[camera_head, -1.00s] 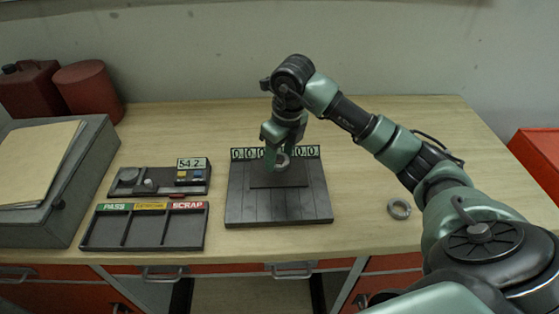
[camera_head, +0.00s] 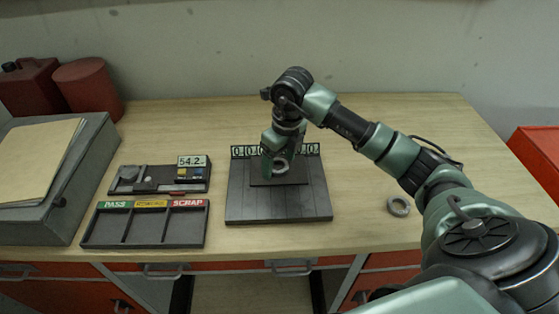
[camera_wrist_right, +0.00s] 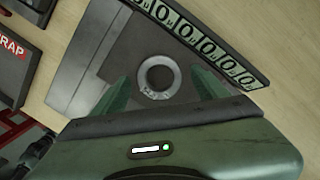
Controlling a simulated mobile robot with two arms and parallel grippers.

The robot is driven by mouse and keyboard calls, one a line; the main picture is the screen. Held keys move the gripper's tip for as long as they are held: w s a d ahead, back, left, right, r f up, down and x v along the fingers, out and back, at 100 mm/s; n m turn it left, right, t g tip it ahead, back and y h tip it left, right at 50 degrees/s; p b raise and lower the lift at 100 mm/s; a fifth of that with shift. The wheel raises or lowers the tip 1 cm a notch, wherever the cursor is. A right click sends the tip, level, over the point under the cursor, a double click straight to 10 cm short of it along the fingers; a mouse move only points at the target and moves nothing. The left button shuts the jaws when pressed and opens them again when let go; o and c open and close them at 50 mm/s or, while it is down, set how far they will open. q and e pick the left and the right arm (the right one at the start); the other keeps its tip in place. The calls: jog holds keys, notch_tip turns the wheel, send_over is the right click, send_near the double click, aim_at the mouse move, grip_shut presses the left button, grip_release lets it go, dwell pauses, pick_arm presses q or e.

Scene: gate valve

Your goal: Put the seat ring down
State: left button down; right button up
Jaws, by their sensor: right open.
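A grey metal seat ring (camera_head: 281,165) is at the raised dark pad (camera_head: 292,179) of the black slatted plate (camera_head: 279,207). In the right wrist view the ring (camera_wrist_right: 143,77) appears flat on the dark surface, with small marks on its lower rim. My right gripper (camera_head: 278,158) is low over the pad, around the ring. In the wrist view its green fingers stand open on both sides of the ring, with a gap on each side. A second grey ring (camera_head: 399,206) lies on the table at the right. My left gripper is out of view.
A row of digit counters (camera_head: 238,152) runs along the plate's back edge. A PASS-to-SCRAP tray (camera_head: 143,244) and a gauge reading 54.2 (camera_head: 192,161) stand left. A grey case (camera_head: 95,165) is farther left. The table right of the plate is mostly clear.

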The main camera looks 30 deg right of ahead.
aim_at(284, 169)
notch_tip(284, 169, up, 12)
jog(key=s+b, duration=0.1)
jog(key=shift+s+d+b, duration=0.2)
jog(key=shift+s+b, duration=0.1)
jog(key=shift+s, duration=0.1)
jog(key=shift+r, duration=0.1)
